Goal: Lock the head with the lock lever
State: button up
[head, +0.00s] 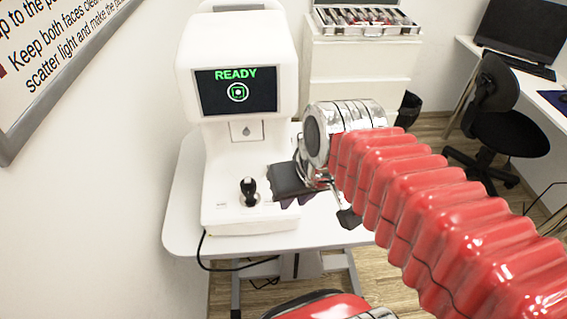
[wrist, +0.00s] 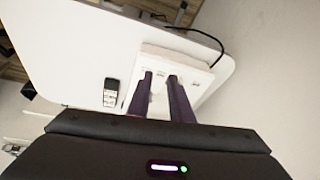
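The white eye test machine (head: 240,60) stands on a table, its screen (head: 237,92) reading "READY" in green. A black joystick (head: 249,190) stands upright on its base (head: 225,222). My gripper (head: 293,202) is at the right side of that base, fingers pointing down. In the wrist view, its two purple fingers (wrist: 159,76) are apart, with the white base (wrist: 205,78) behind the gap. I see nothing clearly held between them. I cannot make out the lock lever; it may be hidden by the fingers or too small to tell.
The white table (head: 183,215) has free room around the machine. A small black-and-white object (wrist: 110,92) lies on it. A black cable (head: 205,255) hangs at the front left. A cabinet with a lens case (head: 365,20) stands behind; a black chair (head: 495,110) is at right.

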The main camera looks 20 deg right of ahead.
jog(key=shift+w+f+m+g+y, duration=0.15)
jog(key=shift+f+m+g+y, duration=0.2)
jog(key=shift+f, duration=0.2)
jog(key=shift+w+f+m+g+y, duration=0.15)
jog(key=shift+f+g+y, duration=0.1)
jog(key=shift+f+g, duration=0.25)
grip_shut()
jog(key=w+d+f+m+y, duration=0.1)
jog(key=w+f+m+y, duration=0.1)
jog(key=w+y, duration=0.1)
jog(key=w+d+f+m+y, duration=0.2)
jog(key=w+y, duration=0.2)
jog(key=w+d+f+m+y, duration=0.2)
jog(key=w+y, duration=0.1)
jog(key=shift+w+d+f+t, duration=0.15)
jog(key=shift+w+f+t, duration=0.05)
jog(key=shift+t, duration=0.15)
jog(key=w+d+f+m+t+y, duration=0.2)
jog(key=w+d+m+t, duration=0.1)
jog(key=d, duration=0.5)
jog(key=w+t, duration=0.1)
jog(key=t, duration=0.1)
jog(key=shift+d+f+m+t, duration=0.3)
jog(key=shift+d+f+t, duration=0.1)
